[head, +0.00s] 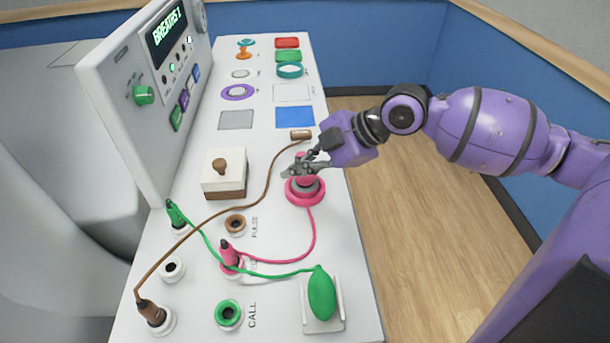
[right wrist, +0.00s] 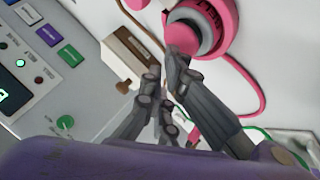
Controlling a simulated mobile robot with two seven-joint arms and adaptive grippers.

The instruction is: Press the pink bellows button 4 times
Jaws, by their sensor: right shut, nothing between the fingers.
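The pink bellows button (head: 304,194) stands on the white panel, with a pink ring at its base, a grey middle and a pink top. Its top is partly hidden by my right gripper (head: 300,168) in the head view. My right gripper is shut and empty, its fingertips at or just over the button's top; I cannot tell whether they touch it. In the right wrist view the fingertips (right wrist: 172,68) are beside the pink bellows button (right wrist: 207,28). The display (head: 166,35) reads "BREATHS 1". My left gripper is not in view.
A pink cord runs from the button to a pink plug (head: 231,255). A brown cord passes close by, with its brown end (head: 301,135) behind my gripper. A green bulb (head: 321,294) sits near the front edge.

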